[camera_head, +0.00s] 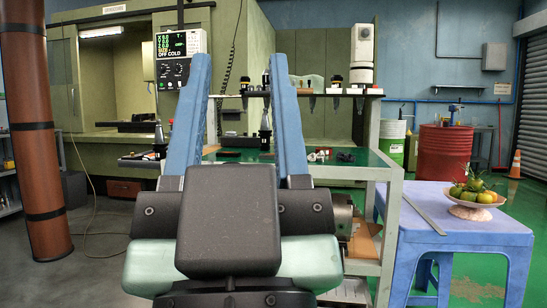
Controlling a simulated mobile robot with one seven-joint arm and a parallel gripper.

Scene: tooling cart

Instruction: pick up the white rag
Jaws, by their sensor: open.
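My gripper (239,65) fills the middle foreground, its two blue fingers pointing up and away and standing wide apart. It is open, with nothing held between the fingers. A pale, whitish rounded thing (313,82) shows just right of the right fingertip, at the upper shelf of the tooling cart. It may be the white rag, but it is partly hidden and I cannot tell for sure. The tooling cart (385,172) stands beyond my gripper, with a green lower top partly hidden by the fingers.
Tool holders (336,92) line the cart's upper shelf. A blue stool (470,234) at the right bears a fruit bowl (469,212) and a metal ruler (424,207). A red drum (444,153) stands behind it. A brown column (33,130) is at the left. Floor shows between column and cart.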

